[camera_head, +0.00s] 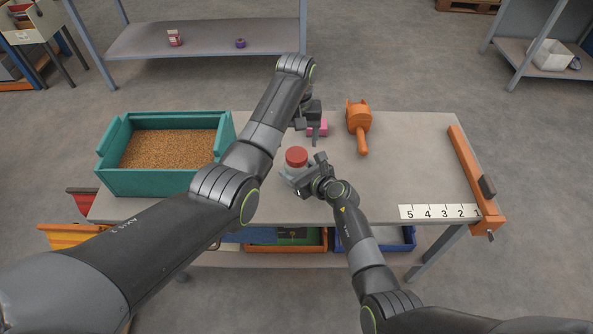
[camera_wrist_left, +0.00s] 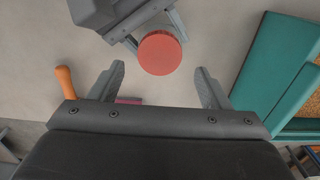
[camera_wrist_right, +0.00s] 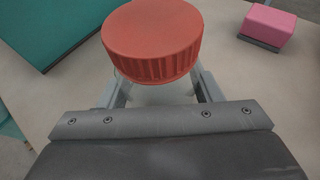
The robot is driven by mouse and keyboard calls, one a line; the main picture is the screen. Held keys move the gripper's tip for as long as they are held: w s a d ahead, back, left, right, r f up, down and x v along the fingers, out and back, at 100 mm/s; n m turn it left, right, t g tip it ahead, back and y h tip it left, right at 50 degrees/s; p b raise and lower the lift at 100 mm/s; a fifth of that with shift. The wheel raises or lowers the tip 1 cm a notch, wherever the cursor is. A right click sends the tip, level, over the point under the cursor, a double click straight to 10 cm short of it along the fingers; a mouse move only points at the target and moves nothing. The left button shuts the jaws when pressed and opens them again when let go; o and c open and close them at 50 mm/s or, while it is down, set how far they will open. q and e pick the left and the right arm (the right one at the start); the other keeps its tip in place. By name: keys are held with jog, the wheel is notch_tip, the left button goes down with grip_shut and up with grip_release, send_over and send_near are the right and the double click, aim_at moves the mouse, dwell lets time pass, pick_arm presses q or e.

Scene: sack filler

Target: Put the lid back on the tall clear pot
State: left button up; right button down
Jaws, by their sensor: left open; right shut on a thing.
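The clear pot (camera_head: 297,171) stands near the table's front edge; it also shows in the right wrist view (camera_wrist_right: 160,93). The ribbed red lid (camera_head: 296,156) sits level over the pot's mouth, seen from above in the left wrist view (camera_wrist_left: 160,53) and from the side in the right wrist view (camera_wrist_right: 152,42). I cannot tell whether it is screwed down. My right gripper (camera_head: 301,177) is shut on the pot below the lid. My left gripper (camera_head: 314,135) is open and empty, behind the pot and apart from the lid.
A pink block (camera_head: 318,128) lies behind the pot, near my left gripper. An orange tool with a handle (camera_head: 360,120) lies to its right. A teal grain-filled box (camera_head: 150,182) stands at the left. An orange rail (camera_head: 470,172) lies at the right edge. The table's right middle is clear.

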aim_at(296, 154)
pick_arm(q)
jog(key=shift+f, duration=2.55)
jog(key=c, duration=1)
jog(key=m, duration=0.5)
jog(key=o, duration=1.1)
jog(key=shift+r, duration=2.3)
jog(key=shift+c, duration=0.5)
